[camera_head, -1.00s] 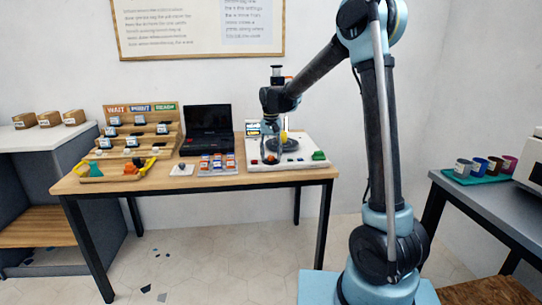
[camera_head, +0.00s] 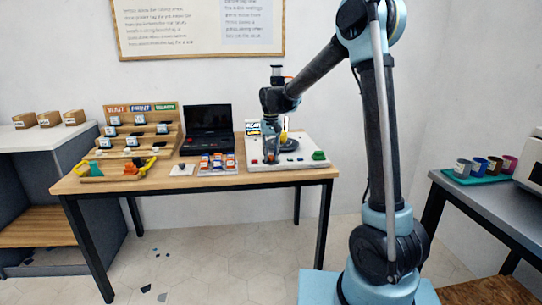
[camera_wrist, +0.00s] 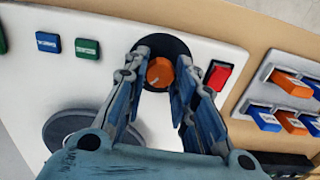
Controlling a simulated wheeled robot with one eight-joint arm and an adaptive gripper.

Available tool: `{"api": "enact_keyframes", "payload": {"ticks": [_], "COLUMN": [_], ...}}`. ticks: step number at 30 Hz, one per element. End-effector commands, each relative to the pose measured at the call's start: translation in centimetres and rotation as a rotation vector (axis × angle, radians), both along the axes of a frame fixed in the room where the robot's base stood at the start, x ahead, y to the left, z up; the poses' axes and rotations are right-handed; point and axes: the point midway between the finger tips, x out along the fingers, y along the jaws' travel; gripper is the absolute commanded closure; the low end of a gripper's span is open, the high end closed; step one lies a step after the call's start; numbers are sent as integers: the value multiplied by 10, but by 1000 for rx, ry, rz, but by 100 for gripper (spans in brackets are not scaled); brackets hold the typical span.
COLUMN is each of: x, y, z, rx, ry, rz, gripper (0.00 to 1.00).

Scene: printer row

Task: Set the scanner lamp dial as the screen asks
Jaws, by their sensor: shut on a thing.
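The orange dial (camera_wrist: 160,72) sits on a black round base on the white scanner panel (camera_wrist: 70,85). In the wrist view its pointer mark is small and I cannot read its setting. My gripper (camera_wrist: 157,80) has its fingers on both sides of the dial and is shut on it.
A red button (camera_wrist: 217,77) is close beside the fingers. Blue (camera_wrist: 48,42) and green (camera_wrist: 87,48) buttons and a grey disc (camera_wrist: 75,132) share the panel.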

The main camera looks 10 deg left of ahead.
Motion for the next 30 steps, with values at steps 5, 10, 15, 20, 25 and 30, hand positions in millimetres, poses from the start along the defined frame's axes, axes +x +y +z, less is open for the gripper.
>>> {"api": "enact_keyframes", "payload": {"ticks": [5, 10, 15, 20, 25, 30], "x": [1, 1, 0, 0, 0, 1], "y": [-1, 0, 0, 0, 0, 0], "z": [0, 0, 0, 2, 17, 48], "rx": [-1, -1, -1, 0, 0, 0], "ry": [-1, -1, -1, 0, 0, 0], "rz": [-2, -2, -2, -2, -2, -2], "gripper": [99, 54, 54, 54, 54, 54]}}
